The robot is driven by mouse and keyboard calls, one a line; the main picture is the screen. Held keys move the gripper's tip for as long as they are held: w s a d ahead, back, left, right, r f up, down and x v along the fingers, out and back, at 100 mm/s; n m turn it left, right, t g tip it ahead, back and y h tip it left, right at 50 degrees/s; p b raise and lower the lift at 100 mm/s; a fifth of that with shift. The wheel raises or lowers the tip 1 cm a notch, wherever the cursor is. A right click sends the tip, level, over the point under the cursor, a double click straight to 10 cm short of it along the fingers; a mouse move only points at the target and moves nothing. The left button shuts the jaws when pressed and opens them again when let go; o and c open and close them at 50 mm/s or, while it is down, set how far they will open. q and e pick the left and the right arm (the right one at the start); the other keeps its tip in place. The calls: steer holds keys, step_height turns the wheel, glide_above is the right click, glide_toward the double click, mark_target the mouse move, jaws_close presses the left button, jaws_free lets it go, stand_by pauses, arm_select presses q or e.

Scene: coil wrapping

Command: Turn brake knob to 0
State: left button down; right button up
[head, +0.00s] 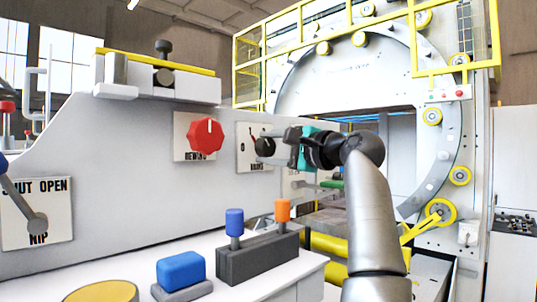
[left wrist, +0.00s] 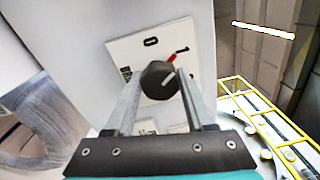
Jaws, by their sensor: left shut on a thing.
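The black brake knob (head: 264,147) sits on a white label plate (head: 244,153) on the grey panel. My left gripper (head: 272,145) reaches it from the right and is shut on it. In the left wrist view the dark knob (left wrist: 157,81) lies between the two fingers of the left gripper (left wrist: 160,84). A white line on the knob's face slants up to the right. A red mark (left wrist: 180,54) shows on the plate (left wrist: 152,45) just beyond the knob. The scale is too small to read, and fingers cover part of the plate. My right gripper is out of view.
A red knob (head: 206,136) stands on a plate just left of the brake plate. A lever (head: 22,205) is at the far left. Blue (head: 235,221) and orange (head: 283,210) knobs stand below. A large ring machine (head: 452,140) with yellow railings is behind.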

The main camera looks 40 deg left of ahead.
arm_select(q)
steer(key=n, duration=0.6)
steer(key=shift+b, duration=0.4)
steer(key=n, duration=0.5)
steer(key=shift+g, duration=0.4)
steer(key=shift+n, duration=0.3)
steer(key=shift+c, duration=1.3)
jaws_free()
steer(key=s+d+b, duration=0.1)
steer(key=d, duration=1.4)
steer(key=shift+d+f, duration=0.15)
steer(key=shift+f, duration=0.1)
